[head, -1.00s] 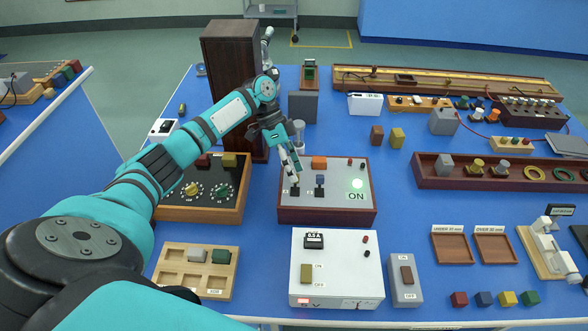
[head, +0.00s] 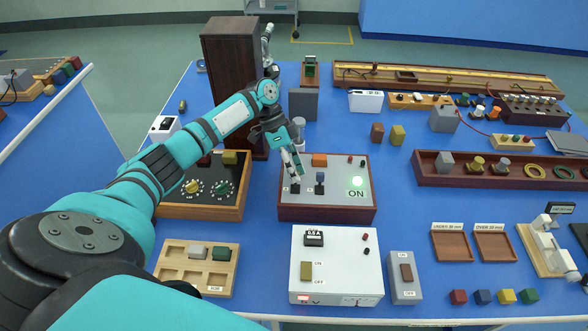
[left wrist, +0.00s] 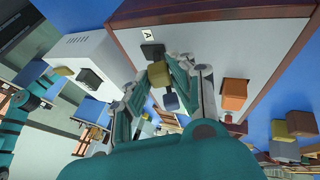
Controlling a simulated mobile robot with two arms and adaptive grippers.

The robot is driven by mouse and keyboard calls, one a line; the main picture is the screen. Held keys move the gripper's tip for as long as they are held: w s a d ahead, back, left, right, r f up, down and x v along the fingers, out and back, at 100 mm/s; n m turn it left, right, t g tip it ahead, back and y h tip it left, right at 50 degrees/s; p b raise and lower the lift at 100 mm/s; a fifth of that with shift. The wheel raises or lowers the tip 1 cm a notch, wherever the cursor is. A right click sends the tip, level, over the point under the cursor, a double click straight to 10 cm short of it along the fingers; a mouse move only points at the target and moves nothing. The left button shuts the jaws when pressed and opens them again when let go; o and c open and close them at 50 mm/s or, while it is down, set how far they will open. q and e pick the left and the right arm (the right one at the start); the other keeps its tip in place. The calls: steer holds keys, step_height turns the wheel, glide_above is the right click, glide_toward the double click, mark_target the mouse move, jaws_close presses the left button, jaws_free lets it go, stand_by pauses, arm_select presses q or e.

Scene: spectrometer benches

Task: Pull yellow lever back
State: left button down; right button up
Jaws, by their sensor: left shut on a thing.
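The lever box (head: 283,211), with a wooden frame and grey top, stands at mid-bench. In the left wrist view my left gripper (left wrist: 160,82) is shut on the yellow lever (left wrist: 158,72), whose black base (left wrist: 152,51) sits by an "A" label. The blue lever (head: 320,177) stands just to the right; its knob (left wrist: 170,101) is close to the fingers in the wrist view. My right gripper is not in view.
An orange block (head: 319,160) sits on the lever box's top. A dial box (head: 203,212) stands to the left, and a white supply box (head: 336,265) in front. A tall dark cabinet (head: 230,65) stands behind my arm.

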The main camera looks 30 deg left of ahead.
arm_select(q)
steer(key=shift+s+r+p, duration=0.15)
steer(key=shift+r+p, duration=0.05)
steer(key=shift+p, duration=0.3)
steer(key=s+t+y+p, duration=0.1)
steer(key=p, duration=0.1)
steer(key=d+t+y+p, duration=0.1)
steer(key=t+p, duration=0.1)
steer(key=shift+s+r+m+p, duration=0.35)
steer(key=shift+m+p, duration=0.05)
steer(key=t+p, duration=0.1)
steer(key=s+d+t+y+p, duration=0.1)
steer(key=shift+s+f+m+t+y, duration=0.15)
steer(key=shift+f+m+t+y, duration=0.05)
steer(key=shift+m+t+y, duration=0.1)
steer(key=shift+s+d+f+t+y+p, duration=0.15)
steer(key=shift+s+t+y+p, duration=0.15)
steer(key=shift+t, duration=0.25)
steer(key=shift+s+d+f+t+y+p, duration=0.1)
steer(key=shift+d+t+y+p, duration=0.1)
steer(key=shift+t+p, duration=0.25)
steer(key=shift+m, duration=0.3)
steer(key=c, duration=1.2)
jaws_free()
steer(key=shift+f, duration=0.1)
steer(key=shift+o, duration=0.2)
steer(key=shift+a, duration=0.1)
steer(key=v, duration=1.2)
steer(key=shift+s, duration=0.15)
